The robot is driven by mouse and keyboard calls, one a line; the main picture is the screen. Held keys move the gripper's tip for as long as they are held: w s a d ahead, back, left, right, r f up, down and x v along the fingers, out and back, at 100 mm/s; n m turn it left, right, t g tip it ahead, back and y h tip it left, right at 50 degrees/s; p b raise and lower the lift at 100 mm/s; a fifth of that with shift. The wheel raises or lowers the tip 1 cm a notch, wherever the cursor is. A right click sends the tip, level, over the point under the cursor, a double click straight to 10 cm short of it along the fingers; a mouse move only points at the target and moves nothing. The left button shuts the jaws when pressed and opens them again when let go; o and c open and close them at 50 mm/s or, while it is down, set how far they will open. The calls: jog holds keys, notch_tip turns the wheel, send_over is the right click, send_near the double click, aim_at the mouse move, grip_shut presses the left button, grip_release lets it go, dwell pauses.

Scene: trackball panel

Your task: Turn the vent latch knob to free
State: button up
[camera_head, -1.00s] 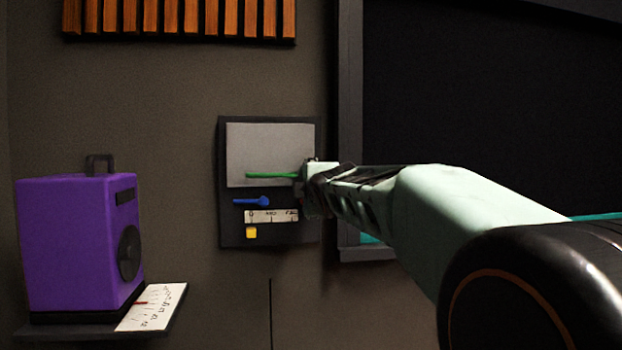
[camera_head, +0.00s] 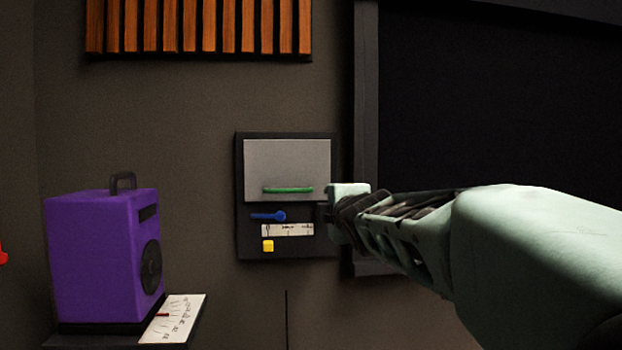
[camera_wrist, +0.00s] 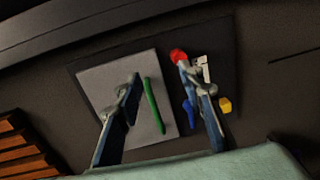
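A dark wall panel (camera_head: 288,252) carries a grey plate (camera_head: 287,160) with a green bar (camera_head: 288,190). Below is a blue knob (camera_head: 279,216) with a pointer to the left. No readable label shows which part is the vent latch knob. My gripper (camera_head: 334,212) is at the panel's right edge. The green bar (camera_wrist: 154,106) appears between the fingers, and the blue knob (camera_wrist: 188,114) beside the right finger. A red round part (camera_wrist: 178,56) is by the right fingertip; contact is unclear.
A white scale strip (camera_head: 288,230) and a yellow block (camera_head: 268,246) are low on the panel. A purple box (camera_head: 95,255) stands on a shelf at left. A wooden slatted piece (camera_head: 200,28) is above; a dark framed opening (camera_head: 490,100) is at right.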

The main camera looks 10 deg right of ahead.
jog(key=shift+s+a+r+p, duration=0.15)
jog(key=shift+s+r, duration=0.25)
jog(key=shift+s, duration=0.3)
jog(key=shift+s+a+r+p, duration=0.1)
jog(key=shift+s+r, duration=0.3)
jog(key=shift+s, duration=0.3)
jog(key=shift+s+a+r+p, duration=0.15)
jog(key=shift+s+r, duration=0.25)
jog(key=shift+s, duration=0.3)
jog(key=shift+t, duration=0.3)
